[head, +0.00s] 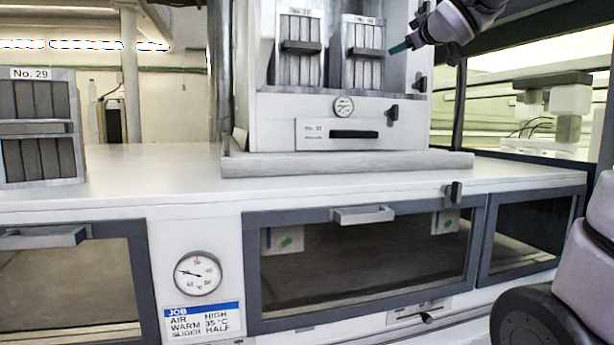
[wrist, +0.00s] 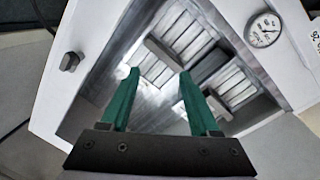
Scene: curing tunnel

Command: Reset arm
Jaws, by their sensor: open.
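My gripper (head: 398,47) is at the upper right in the head view, in front of the white cabinet (head: 270,128) and just right of its right-hand slatted rack. In the wrist view my gripper (wrist: 160,74) shows two green fingers spread apart with nothing between them. Beyond the fingers is the cabinet's recess with two slatted racks. The left rack (head: 300,65) and the right rack (head: 362,68) stand upright side by side in it, each with a dark handle bar. Part of my arm shows at the top right.
A rack labelled No. 29 (head: 40,160) stands on the white bench top (head: 160,170). Below are a closed glazed door (head: 360,265), a dial (head: 197,273) and a job card (head: 203,320). Black knobs (head: 392,112) protrude from the cabinet. The bench top between rack and cabinet is clear.

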